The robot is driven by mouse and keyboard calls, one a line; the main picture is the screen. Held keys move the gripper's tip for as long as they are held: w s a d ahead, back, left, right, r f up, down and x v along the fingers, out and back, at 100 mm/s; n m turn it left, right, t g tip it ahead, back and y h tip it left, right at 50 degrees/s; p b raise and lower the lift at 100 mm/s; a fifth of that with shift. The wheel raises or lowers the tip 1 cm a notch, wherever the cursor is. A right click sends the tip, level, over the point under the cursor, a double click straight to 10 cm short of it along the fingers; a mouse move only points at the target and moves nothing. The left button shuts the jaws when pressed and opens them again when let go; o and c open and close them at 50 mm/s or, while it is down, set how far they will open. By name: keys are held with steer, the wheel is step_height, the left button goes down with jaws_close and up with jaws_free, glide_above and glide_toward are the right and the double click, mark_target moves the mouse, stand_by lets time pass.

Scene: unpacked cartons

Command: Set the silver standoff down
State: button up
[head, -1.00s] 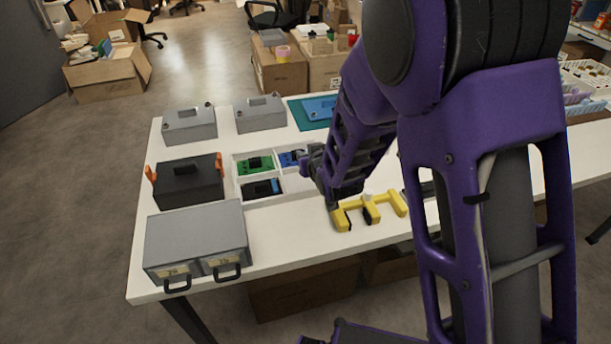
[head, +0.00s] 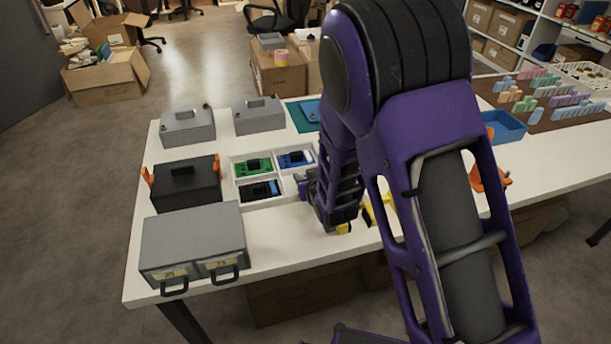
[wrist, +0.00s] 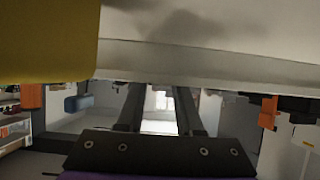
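I cannot make out the silver standoff in either view now. My gripper is mostly hidden behind my own purple arm in the head view, low over the white table (head: 268,236). In the wrist view the two dark fingers of my gripper (wrist: 158,90) stand apart, with a bright gap and no clear object between them. A yellow holder (head: 379,211) on the table is close to my gripper and partly covered by the arm. A large yellow surface (wrist: 45,45) fills the upper left of the wrist view.
A white divided tray (head: 283,198) with green, blue and black boards lies left of my gripper. A black case (head: 186,186) and a grey two-drawer cabinet (head: 192,243) stand further left. A blue bin (head: 505,126) stands right. Table is bare between cabinet and gripper.

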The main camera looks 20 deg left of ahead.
steer(key=shift+o, duration=0.8)
steer(key=shift+r, duration=0.15)
steer(key=p+v, duration=0.1)
steer(key=v, duration=1.1)
